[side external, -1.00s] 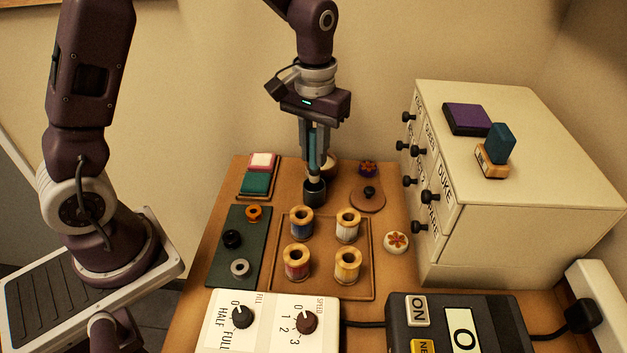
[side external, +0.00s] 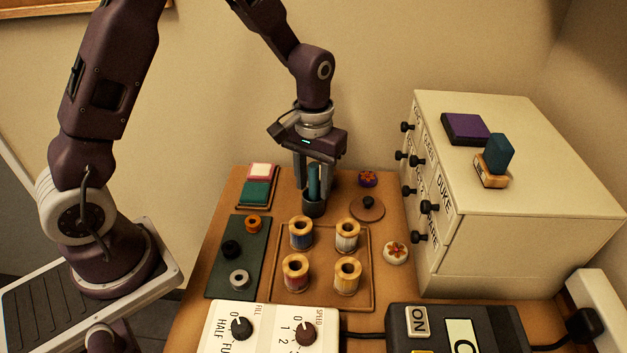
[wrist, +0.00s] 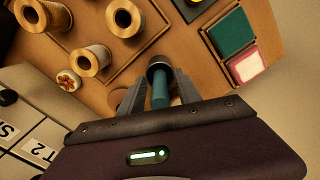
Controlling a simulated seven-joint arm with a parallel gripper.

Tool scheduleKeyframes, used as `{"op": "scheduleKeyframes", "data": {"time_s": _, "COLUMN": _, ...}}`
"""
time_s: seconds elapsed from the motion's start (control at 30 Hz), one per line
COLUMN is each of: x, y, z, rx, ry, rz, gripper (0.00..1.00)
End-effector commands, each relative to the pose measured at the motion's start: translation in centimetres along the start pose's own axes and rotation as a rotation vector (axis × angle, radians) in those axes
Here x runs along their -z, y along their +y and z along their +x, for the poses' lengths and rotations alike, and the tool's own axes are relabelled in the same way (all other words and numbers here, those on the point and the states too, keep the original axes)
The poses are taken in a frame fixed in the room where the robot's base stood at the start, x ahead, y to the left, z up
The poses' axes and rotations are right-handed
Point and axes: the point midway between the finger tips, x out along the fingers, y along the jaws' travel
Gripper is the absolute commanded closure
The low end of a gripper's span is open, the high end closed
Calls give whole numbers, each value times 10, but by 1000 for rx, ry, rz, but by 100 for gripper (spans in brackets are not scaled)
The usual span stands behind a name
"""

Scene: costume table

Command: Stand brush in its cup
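The teal brush (side external: 313,181) stands upright in its dark cup (side external: 313,209) at the back of the table. The wrist view shows the brush (wrist: 160,92) with its lower end inside the cup's round rim (wrist: 158,64). My gripper (side external: 314,188) points straight down over the cup, with one finger on each side of the brush. In the wrist view the fingers (wrist: 160,78) are spread apart, with a gap beside the brush. The brush's lower end is hidden inside the cup.
A tray (side external: 278,300) with several thread spools lies just in front. Pink and teal pads (side external: 258,182) are to the left, a round brown lid (side external: 367,209) to the right. A white drawer cabinet (side external: 520,235) stands further right.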

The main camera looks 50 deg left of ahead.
Motion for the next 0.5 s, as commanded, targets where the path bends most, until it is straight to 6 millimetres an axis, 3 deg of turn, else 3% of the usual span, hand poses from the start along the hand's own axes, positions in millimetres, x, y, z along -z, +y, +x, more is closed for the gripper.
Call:
{"op": "scheduleKeyframes", "data": {"time_s": 0.17, "x": 1, "y": 0, "z": -14, "rx": -1, "ry": 4, "rz": 0, "gripper": 60}}
{"op": "scheduleKeyframes", "data": {"time_s": 0.5, "x": 1, "y": 0, "z": -101, "rx": -2, "ry": 5, "rz": 0, "gripper": 60}}
